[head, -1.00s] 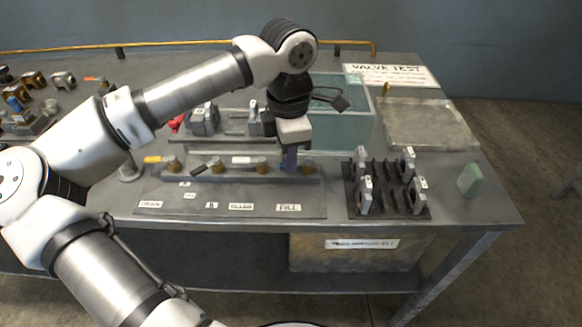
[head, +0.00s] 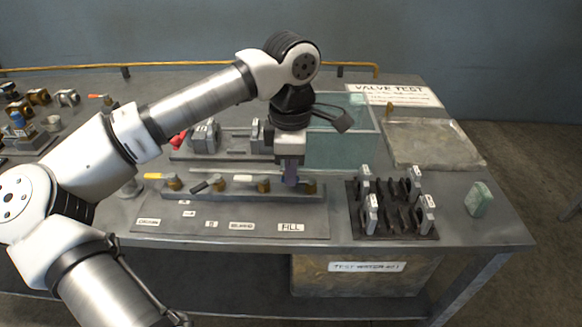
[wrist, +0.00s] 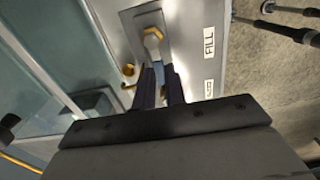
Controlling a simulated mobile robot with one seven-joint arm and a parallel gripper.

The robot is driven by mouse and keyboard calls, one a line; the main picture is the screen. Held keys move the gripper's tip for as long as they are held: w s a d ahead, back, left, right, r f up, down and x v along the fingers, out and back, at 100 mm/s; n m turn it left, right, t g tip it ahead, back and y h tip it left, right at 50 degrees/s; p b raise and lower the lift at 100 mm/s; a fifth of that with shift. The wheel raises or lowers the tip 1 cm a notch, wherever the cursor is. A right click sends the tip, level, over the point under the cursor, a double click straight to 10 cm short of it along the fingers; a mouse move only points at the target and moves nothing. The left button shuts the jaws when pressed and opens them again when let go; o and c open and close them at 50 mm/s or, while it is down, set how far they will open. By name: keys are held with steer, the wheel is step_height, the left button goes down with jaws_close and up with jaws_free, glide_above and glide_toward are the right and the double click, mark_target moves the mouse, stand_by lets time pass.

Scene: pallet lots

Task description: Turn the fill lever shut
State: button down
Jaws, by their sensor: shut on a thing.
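The FILL label (head: 291,228) lies on the plate in front of the right end of the valve rail (head: 220,194). The brass body of the fill valve (head: 310,187) shows just right of my gripper (head: 290,180). In the wrist view, the valve's brass hex and grey cap (wrist: 153,40) lie just beyond the fingertips (wrist: 160,72), with the FILL label (wrist: 209,42) to their right. My gripper is shut on the fill lever, which the fingers mostly hide. Its exact angle cannot be told.
Yellow, black and white levers on brass valves (head: 264,184) stand left along the rail. A dark rack with grey clamps (head: 393,215) is to the right, and a glass tank (head: 343,145) is behind. A green block (head: 479,199) sits near the right edge.

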steer(key=c, duration=1.5)
jaws_free()
steer(key=shift+o, duration=0.2)
steer(key=shift+r, duration=0.1)
